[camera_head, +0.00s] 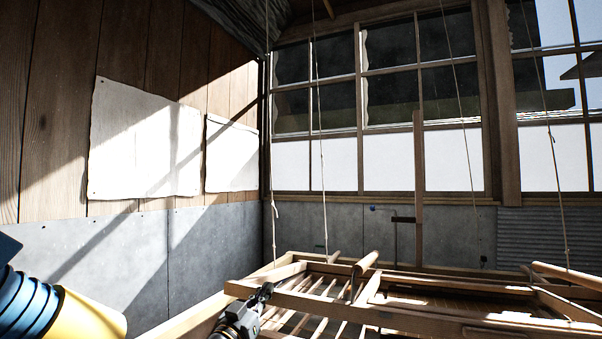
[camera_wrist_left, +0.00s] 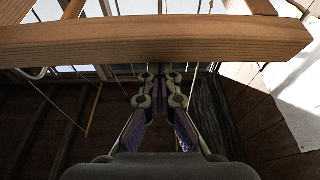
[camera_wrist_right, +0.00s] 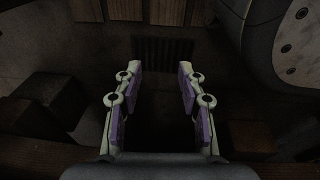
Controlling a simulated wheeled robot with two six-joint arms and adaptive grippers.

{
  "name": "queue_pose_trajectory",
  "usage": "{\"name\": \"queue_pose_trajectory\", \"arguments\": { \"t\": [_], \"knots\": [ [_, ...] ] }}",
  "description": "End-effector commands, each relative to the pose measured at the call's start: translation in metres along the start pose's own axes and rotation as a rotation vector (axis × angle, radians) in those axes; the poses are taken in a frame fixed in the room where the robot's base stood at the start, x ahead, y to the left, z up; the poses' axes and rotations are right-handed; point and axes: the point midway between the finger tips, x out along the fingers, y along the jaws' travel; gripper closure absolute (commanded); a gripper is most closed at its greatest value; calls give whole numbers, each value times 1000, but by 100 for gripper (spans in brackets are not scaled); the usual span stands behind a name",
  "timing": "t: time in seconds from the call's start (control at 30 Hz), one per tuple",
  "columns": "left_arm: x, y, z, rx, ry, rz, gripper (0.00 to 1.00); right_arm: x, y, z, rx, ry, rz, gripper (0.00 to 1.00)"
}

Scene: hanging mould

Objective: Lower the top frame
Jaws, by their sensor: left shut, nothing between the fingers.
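The top frame (camera_head: 420,314) is a light wooden frame with long beams, at the lower right of the head view among hanging ropes (camera_head: 322,170). Slats show under it. My left gripper (camera_head: 265,292) is at its front left corner, close to the front beam. In the left wrist view a wooden beam (camera_wrist_left: 120,40) crosses just beyond the left fingers (camera_wrist_left: 165,78), which are closed together with nothing between them. Whether they touch the beam I cannot tell. My right gripper (camera_wrist_right: 159,80) shows only in the right wrist view, open and empty, over a dark area.
A round wooden bar (camera_head: 367,262) rises from the frame near the gripper. An upright wooden post (camera_head: 419,190) stands behind it. Paper sheets (camera_head: 145,140) hang on the left wall, and windows fill the back wall. Room is free above the frame, between the ropes.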

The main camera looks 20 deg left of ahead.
Motion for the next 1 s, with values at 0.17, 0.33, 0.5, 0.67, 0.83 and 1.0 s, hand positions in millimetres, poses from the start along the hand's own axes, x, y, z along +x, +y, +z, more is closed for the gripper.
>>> {"name": "queue_pose_trajectory", "arguments": {
  "t": [0.17,0.33,0.5,0.67,0.83,1.0],
  "knots": [
    [-4,0,13,-1,32,0,100,-10,-5,-29,2,5,-8,60],
    [-6,0,16,-1,54,0,100,-30,-10,-49,4,1,-19,60],
    [-6,0,18,0,66,0,100,-45,-14,-59,4,-4,-26,60],
    [-7,0,18,-1,70,0,100,-51,-15,-63,4,-5,-29,60],
    [-7,0,18,-1,71,0,100,-52,-15,-63,4,-5,-29,60],
    [-7,0,18,-1,71,0,100,-52,-15,-63,4,-5,-29,60]
  ]
}}
